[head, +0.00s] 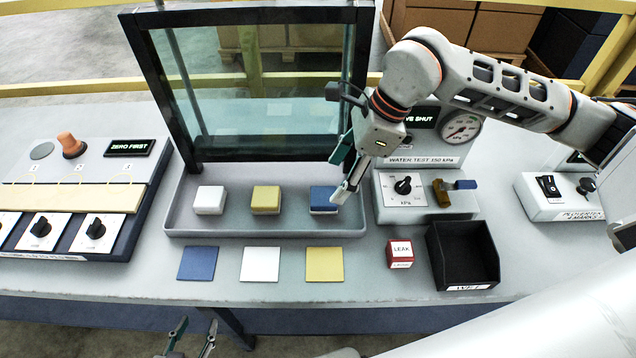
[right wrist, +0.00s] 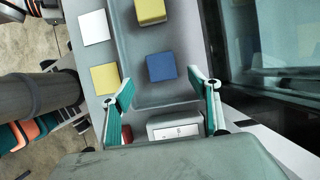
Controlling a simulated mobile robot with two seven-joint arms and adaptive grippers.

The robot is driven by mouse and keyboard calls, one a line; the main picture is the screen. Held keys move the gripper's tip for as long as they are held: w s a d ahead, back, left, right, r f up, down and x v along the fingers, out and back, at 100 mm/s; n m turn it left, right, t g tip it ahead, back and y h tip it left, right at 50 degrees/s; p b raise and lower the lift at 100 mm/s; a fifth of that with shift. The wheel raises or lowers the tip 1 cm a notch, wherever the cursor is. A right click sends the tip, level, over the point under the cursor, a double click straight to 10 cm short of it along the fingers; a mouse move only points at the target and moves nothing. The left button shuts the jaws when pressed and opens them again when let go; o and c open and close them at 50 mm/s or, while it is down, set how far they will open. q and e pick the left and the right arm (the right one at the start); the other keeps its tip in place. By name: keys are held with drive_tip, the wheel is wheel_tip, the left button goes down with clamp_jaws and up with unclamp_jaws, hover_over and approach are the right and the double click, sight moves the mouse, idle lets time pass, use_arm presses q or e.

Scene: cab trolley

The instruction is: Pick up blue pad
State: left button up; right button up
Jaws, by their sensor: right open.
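The blue pad (head: 322,196) is a small block with a blue top and a pale lower part. It sits at the right end of the grey tray (head: 205,230). In the right wrist view the blue pad (right wrist: 161,66) lies ahead, between the lines of the two fingers. My right gripper (head: 338,176) is open and empty, close above the blue pad, with one finger overlapping its right side in the head view. Whether it touches the pad cannot be told. My left gripper (head: 198,322) is open and empty at the bottom edge, in front of the table.
White (head: 210,200) and yellow (head: 266,199) pads stand left of the blue one. Flat blue (head: 197,263), white (head: 260,264) and yellow (head: 324,264) squares lie in front. A framed glass panel (head: 260,90) rises behind. A red LEAK block (head: 400,253) and black bin (head: 462,255) stand right.

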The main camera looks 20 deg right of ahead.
sight(325, 196)
drive_tip(key=shift+s+a+f, duration=0.1)
drive_tip(key=shift+a+f, duration=0.1)
drive_tip(key=shift+f, duration=0.25)
drive_tip(key=shift+s+a+f, duration=0.1)
drive_tip(key=shift+a+f, duration=0.05)
drive_tip(key=shift+f, duration=0.25)
drive_tip(key=shift+w+x, duration=0.2)
drive_tip(key=shift+x, duration=1.2)
drive_tip(key=shift+w+x, duration=0.15)
drive_tip(key=shift+x, duration=1.2)
drive_tip(key=shift+d, duration=0.25)
drive_tip(key=c, duration=1.2)
